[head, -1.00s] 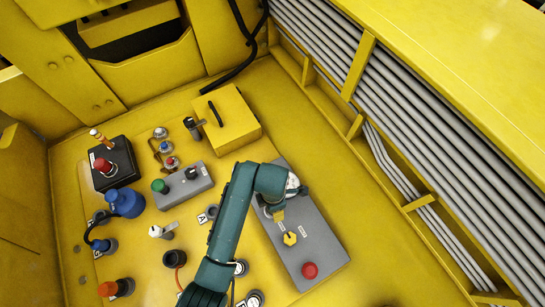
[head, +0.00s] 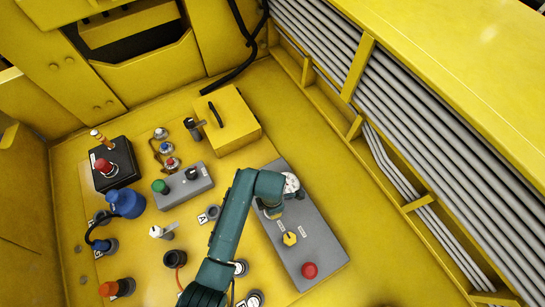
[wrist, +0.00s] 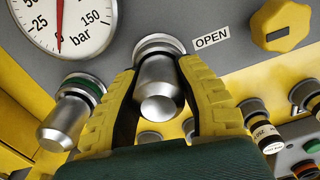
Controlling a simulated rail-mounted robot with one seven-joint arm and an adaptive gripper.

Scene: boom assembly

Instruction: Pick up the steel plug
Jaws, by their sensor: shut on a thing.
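In the wrist view a steel plug (wrist: 157,88), a short silver cylinder, sits at a round socket in the grey panel (wrist: 215,20), just left of the OPEN label. My gripper (wrist: 158,76) has its two yellow fingers on either side of this plug and is shut on it. The plug's seat is partly behind the fingers and its own body. A second silver plug (wrist: 65,118) with a green ring is to the left, outside the fingers. In the head view my gripper (head: 273,211) is at the grey panel (head: 325,250), and the plug is hidden.
A pressure gauge (wrist: 62,22) is close at upper left in the wrist view, and a yellow knob (wrist: 283,22) at upper right. A red button (head: 310,270) is farther along the panel. A yellow box (head: 235,128) and grey switch box (head: 185,183) stand nearby.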

